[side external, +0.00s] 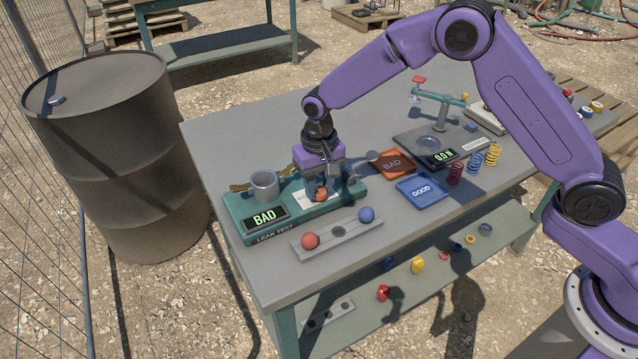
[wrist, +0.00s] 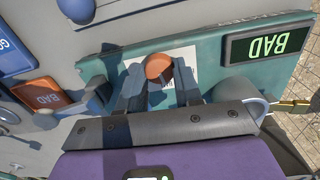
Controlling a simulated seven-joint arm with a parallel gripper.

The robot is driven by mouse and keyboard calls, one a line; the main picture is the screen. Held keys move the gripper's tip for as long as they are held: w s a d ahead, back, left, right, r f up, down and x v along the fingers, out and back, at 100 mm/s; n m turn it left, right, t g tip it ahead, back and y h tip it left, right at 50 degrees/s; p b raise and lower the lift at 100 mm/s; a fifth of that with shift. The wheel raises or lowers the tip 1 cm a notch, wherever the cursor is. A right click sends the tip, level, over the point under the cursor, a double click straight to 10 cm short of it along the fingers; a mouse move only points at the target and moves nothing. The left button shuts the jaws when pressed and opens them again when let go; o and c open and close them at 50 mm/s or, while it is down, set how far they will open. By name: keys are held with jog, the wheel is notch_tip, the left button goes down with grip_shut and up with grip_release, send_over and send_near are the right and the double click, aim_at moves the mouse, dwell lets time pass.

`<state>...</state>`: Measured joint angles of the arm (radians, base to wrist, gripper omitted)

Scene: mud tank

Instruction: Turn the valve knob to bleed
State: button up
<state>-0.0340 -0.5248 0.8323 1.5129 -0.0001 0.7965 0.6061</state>
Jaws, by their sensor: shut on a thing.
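The teal leak test unit (side external: 342,196) lies on the grey table, and its display (side external: 265,217) reads BAD. My gripper (side external: 322,190) points down at a white label (side external: 307,203) on the unit's top. The gripper is shut on a rounded orange piece (side external: 321,194), which appears to be the valve knob. The wrist view shows the orange piece (wrist: 158,67) between my fingertips, over the label (wrist: 180,57). The label's marks are partly hidden, so I cannot read the knob's position.
A grey cup (side external: 265,186) stands on the unit's left part. In front, a rack (side external: 338,238) holds a red ball (side external: 310,240) and a blue ball (side external: 366,214), with an empty middle hole. BAD (side external: 391,164) and GOOD (side external: 422,189) trays lie to the right.

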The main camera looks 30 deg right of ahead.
aim_at(319, 190)
jog(key=n, duration=0.4)
jog(key=shift+a+r+n, duration=0.1)
jog(key=shift+n, duration=2)
jog(key=o, duration=1)
jog(key=shift+o, duration=0.2)
notch_tip(319, 190, up, 17)
jog(key=shift+r, duration=0.2)
jog(key=shift+s, duration=0.1)
